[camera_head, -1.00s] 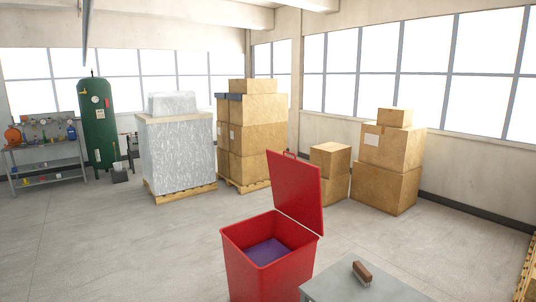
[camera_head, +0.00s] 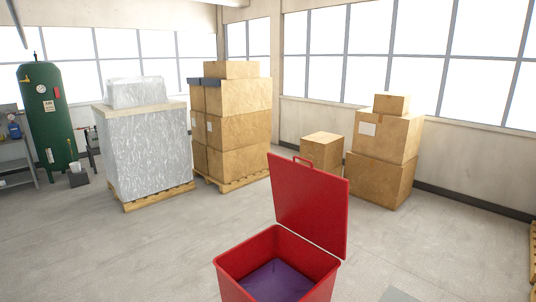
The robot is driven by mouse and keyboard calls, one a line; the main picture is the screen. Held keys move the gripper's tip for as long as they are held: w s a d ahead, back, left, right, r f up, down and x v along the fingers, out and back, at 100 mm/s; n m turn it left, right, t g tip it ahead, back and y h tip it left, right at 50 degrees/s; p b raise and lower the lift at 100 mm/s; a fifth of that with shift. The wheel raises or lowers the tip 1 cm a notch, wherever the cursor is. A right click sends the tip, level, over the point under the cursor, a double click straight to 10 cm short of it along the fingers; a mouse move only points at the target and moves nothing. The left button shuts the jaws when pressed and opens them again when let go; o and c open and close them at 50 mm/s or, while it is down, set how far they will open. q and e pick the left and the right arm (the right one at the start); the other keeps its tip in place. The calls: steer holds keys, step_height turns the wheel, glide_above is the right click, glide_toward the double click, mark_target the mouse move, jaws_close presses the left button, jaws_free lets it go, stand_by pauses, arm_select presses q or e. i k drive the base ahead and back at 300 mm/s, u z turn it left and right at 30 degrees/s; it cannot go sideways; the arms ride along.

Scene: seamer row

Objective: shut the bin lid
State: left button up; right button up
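The red bin (camera_head: 234,279) stands on the floor at the bottom centre, close in front of me. Its red lid (camera_head: 308,205) is open and stands up, tilted, along the bin's right and far side. A small red handle (camera_head: 303,160) sits on the lid's top edge. A dark purple surface (camera_head: 277,283) shows inside the bin. The bin's lower part is cut off by the frame. Neither of my grippers shows in the view.
A grey surface (camera_head: 398,296) shows at the bottom edge, right of the bin. Behind stand a wrapped pallet load (camera_head: 150,150), stacked boxes on a pallet (camera_head: 240,135), more boxes (camera_head: 385,150) and a green tank (camera_head: 47,120). The floor left of the bin is clear.

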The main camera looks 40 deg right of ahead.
mark_target(310, 202)
steer(key=z, duration=0.25)
steer(key=i, duration=1.05)
steer(key=z, duration=1.45)
steer(key=i, duration=0.8)
steer(key=z, duration=0.8)
